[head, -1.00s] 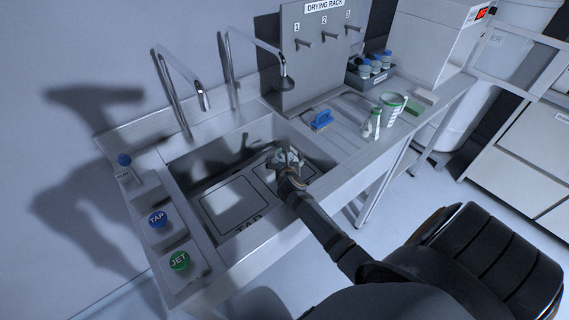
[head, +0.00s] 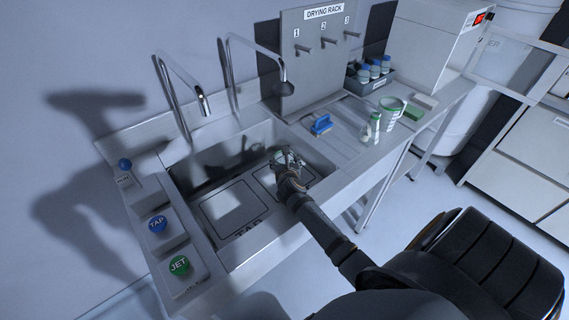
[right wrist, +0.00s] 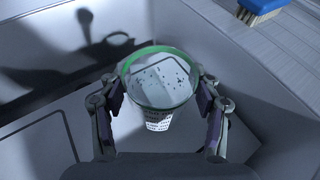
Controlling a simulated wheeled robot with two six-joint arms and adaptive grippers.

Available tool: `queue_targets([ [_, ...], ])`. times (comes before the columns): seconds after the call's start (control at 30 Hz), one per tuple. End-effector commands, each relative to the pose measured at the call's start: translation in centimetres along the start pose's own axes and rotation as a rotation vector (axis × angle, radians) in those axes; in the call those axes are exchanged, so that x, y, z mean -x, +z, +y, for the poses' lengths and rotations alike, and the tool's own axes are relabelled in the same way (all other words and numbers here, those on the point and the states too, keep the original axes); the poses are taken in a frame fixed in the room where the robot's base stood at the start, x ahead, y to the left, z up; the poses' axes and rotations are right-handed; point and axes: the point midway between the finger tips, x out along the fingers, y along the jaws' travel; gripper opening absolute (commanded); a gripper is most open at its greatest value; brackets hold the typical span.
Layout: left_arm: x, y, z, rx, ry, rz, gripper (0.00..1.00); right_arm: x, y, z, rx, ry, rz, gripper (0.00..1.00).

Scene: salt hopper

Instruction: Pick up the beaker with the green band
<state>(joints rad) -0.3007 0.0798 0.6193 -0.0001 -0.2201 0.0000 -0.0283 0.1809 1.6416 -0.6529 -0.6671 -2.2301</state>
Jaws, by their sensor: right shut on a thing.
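The beaker with the green band (right wrist: 160,85) is in the sink in the right wrist view. Its green ring runs around the top, and dark specks show in it. My right gripper (right wrist: 163,108) is shut on it, one finger on each side. In the head view my right gripper (head: 287,164) reaches down into the right part of the sink, and the beaker is mostly hidden by it. My left gripper is not in view.
The sink (head: 222,245) has tall taps behind it. TAP (head: 158,223) and JET (head: 179,265) buttons are at the left. A bottle rack (head: 372,84) is behind.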

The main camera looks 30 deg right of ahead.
Motion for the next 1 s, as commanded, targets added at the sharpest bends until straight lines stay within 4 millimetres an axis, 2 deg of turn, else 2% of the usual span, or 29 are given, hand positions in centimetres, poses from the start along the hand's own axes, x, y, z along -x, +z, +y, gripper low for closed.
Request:
queue_targets([
  [0.1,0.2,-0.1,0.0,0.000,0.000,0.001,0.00,1.0,2.3,-0.5,0.003,0.000,-0.005,0.25],
  [0.33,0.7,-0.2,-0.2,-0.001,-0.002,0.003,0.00,4.5,7.1,-5.3,0.015,0.002,-0.007,0.25],
  [0.43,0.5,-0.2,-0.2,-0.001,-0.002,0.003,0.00,5.2,7.3,-7.5,0.018,0.002,-0.002,0.25],
  [0.6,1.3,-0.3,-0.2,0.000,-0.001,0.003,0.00,6.4,8.4,-10.4,0.015,-0.002,0.000,0.25],
  [0.8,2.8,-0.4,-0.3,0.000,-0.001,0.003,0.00,7.4,9.2,-12.6,0.010,-0.002,0.002,0.25],
  [1.0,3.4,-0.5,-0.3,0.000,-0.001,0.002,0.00,7.7,9.3,-13.6,0.003,0.000,0.000,0.25],
])
